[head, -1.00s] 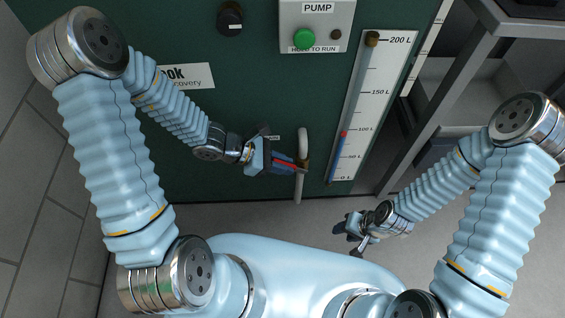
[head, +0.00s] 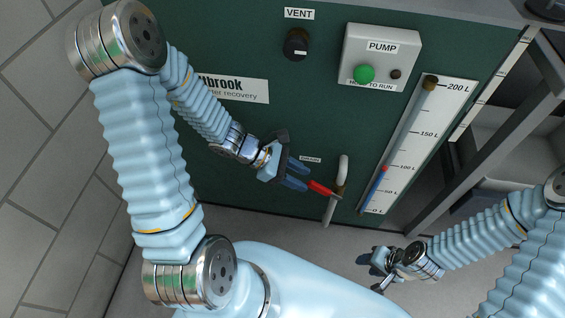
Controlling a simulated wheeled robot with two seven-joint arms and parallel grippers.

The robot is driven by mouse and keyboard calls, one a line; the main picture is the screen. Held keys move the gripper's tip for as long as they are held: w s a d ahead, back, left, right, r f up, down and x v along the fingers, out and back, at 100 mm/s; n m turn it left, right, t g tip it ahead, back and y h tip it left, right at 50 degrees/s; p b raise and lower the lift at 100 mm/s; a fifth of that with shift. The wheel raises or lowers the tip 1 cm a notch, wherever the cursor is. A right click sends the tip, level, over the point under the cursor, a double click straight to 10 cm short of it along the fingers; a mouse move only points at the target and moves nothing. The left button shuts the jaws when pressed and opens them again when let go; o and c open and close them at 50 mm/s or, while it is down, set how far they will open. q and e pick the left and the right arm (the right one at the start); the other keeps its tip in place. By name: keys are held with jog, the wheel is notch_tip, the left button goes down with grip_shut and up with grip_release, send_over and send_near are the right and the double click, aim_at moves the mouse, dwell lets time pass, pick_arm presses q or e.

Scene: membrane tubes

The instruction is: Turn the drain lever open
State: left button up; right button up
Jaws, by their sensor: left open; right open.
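The drain lever (head: 321,188) has a red handle. It sticks out to the left from the valve on the grey drain pipe (head: 343,168), crosswise to the pipe, under the small DRAIN label (head: 310,159). My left gripper (head: 298,174) is open just left of the lever, its blue fingers pointing at the red handle's free end. Whether the fingertips touch or overlap the handle's tip is hard to tell. My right gripper (head: 385,270) is open and empty, low above the floor at the lower right, well away from the lever.
The green panel (head: 320,115) carries a VENT knob (head: 296,44), a PUMP box (head: 381,55) with a green button, and a litre gauge (head: 420,140) right of the pipe. A grey metal frame (head: 497,115) stands at the right. Floor below the panel is clear.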

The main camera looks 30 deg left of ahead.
pick_arm(q)
jog(key=v, duration=0.6)
jog(key=shift+a+r+p, duration=0.2)
jog(key=shift+a+p, duration=0.1)
jog(key=shift+p, duration=0.1)
jog(key=shift+s, duration=0.1)
